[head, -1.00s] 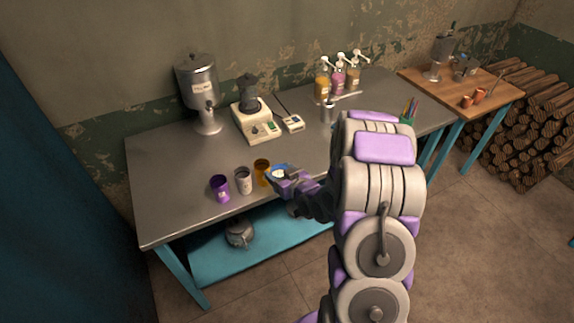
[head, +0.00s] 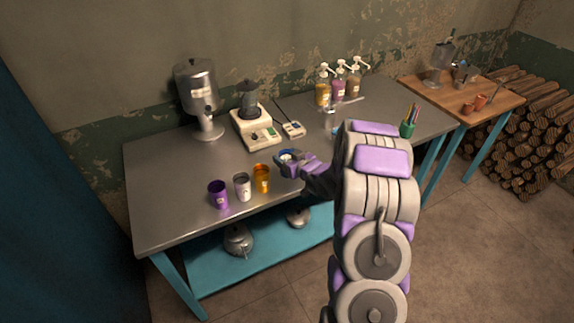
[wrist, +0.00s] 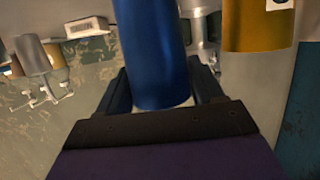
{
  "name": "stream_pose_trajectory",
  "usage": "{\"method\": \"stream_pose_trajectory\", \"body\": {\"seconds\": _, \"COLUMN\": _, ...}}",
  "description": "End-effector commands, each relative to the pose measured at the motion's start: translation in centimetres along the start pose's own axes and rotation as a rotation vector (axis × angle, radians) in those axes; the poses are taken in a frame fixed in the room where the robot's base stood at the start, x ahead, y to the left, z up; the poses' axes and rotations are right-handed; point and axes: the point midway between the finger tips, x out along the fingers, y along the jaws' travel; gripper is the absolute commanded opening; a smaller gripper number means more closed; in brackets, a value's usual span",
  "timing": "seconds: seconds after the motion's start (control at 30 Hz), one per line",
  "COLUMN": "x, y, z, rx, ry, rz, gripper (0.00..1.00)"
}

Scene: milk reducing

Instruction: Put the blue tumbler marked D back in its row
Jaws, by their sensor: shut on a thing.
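The blue tumbler (wrist: 152,55) stands between the two fingers of my gripper (wrist: 150,95) in the wrist view, and the gripper is shut on it. In the head view the tumbler's blue rim (head: 286,154) shows at the end of my gripper (head: 284,163), over the metal table (head: 165,170). Its mark is not visible. To its left a row of tumblers stands along the table's front: purple (head: 218,194), white (head: 242,187) and amber (head: 262,178). The amber one also shows in the wrist view (wrist: 258,25), apart from the blue one. I cannot tell if the blue tumbler touches the table.
A steel urn (head: 198,95), a pale machine (head: 256,128) with a dark pot and a small device (head: 293,130) stand behind. Pump bottles (head: 338,85) are at the back; a green pen cup (head: 407,130) is right. The table's left part is clear.

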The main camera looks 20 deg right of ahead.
Motion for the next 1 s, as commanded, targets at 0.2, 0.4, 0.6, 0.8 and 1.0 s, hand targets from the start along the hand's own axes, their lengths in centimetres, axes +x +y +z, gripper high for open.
{"method": "stream_pose_trajectory", "body": {"seconds": 0.2, "x": 0.9, "y": 0.0, "z": 2.9, "rx": 0.002, "ry": -0.001, "rz": 0.0, "gripper": 0.24}}
{"method": "stream_pose_trajectory", "body": {"seconds": 0.4, "x": 0.9, "y": 0.1, "z": 3.0, "rx": 0.001, "ry": 0.0, "rz": 0.0, "gripper": 0.24}}
{"method": "stream_pose_trajectory", "body": {"seconds": 0.6, "x": 0.9, "y": 0.0, "z": 3.1, "rx": 0.001, "ry": 0.0, "rz": 0.0, "gripper": 0.72}}
{"method": "stream_pose_trajectory", "body": {"seconds": 0.8, "x": 0.9, "y": 0.0, "z": 3.1, "rx": 0.001, "ry": 0.0, "rz": 0.0, "gripper": 0.91}}
{"method": "stream_pose_trajectory", "body": {"seconds": 1.0, "x": 0.9, "y": 0.0, "z": 3.1, "rx": 0.001, "ry": -0.001, "rz": 0.0, "gripper": 0.93}}
